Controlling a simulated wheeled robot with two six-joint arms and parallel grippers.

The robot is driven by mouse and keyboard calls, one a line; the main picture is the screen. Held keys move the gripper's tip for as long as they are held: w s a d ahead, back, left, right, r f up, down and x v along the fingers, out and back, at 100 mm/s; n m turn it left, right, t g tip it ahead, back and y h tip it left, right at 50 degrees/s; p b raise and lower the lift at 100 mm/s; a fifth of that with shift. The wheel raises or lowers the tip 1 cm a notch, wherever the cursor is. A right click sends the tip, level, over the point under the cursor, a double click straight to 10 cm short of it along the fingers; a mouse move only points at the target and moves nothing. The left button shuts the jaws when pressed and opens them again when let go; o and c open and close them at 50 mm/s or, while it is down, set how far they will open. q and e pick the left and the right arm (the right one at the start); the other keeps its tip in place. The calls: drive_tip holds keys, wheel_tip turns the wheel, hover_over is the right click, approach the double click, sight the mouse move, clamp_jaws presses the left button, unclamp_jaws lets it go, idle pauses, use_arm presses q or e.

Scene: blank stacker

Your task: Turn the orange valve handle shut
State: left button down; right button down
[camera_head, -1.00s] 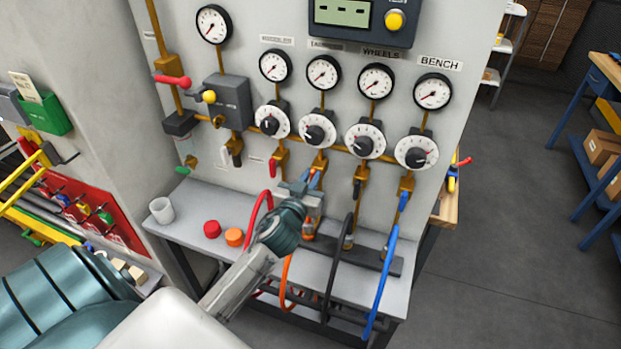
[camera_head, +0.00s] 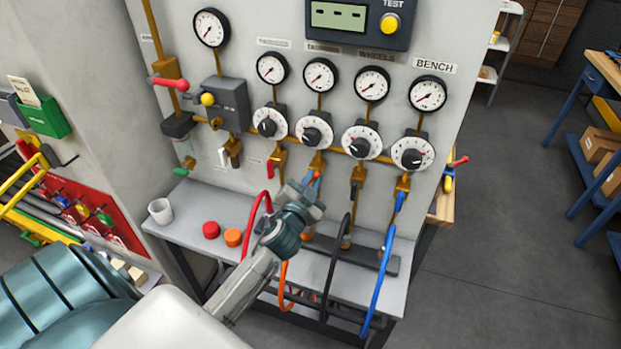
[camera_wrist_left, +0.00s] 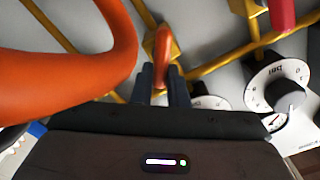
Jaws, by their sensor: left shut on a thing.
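The orange valve handle (camera_wrist_left: 162,46) shows in the left wrist view between the two dark fingers of my left gripper (camera_wrist_left: 162,82). The fingers are shut on it. In the head view my left gripper (camera_head: 314,188) is at the second valve from the left in the lower row, below the brass pipe. There the gripper hides most of the handle, and its exact angle is hard to tell. My right gripper is not in view.
An orange hose (camera_wrist_left: 85,70) arches close on the left of the wrist view. Red (camera_head: 268,200), black (camera_head: 332,262) and blue (camera_head: 383,275) hoses hang nearby. A white cup (camera_head: 160,211) and red (camera_head: 211,230) and orange (camera_head: 233,237) caps sit on the bench shelf (camera_head: 195,207).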

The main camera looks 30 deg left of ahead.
use_arm(q)
drive_tip(key=m+p, duration=0.1)
drive_tip(key=m, duration=0.2)
drive_tip(key=f+m, duration=0.1)
drive_tip(key=m, duration=0.3)
drive_tip(key=m+p, duration=0.1)
drive_tip(key=m, duration=0.2)
drive_tip(key=shift+d+f+m+p, duration=0.25)
drive_tip(key=shift+d+m+p, duration=0.05)
drive_tip(key=shift+p, duration=0.05)
drive_tip(key=shift+m, duration=0.3)
drive_tip(key=c, duration=1.4)
unclamp_jaws()
drive_tip(key=shift+a, duration=0.1)
drive_tip(key=shift+c, duration=0.2)
drive_tip(key=b+v, duration=0.3)
drive_tip(key=v, duration=0.7)
drive_tip(key=shift+s+b, duration=0.3)
drive_tip(key=shift+b, duration=0.1)
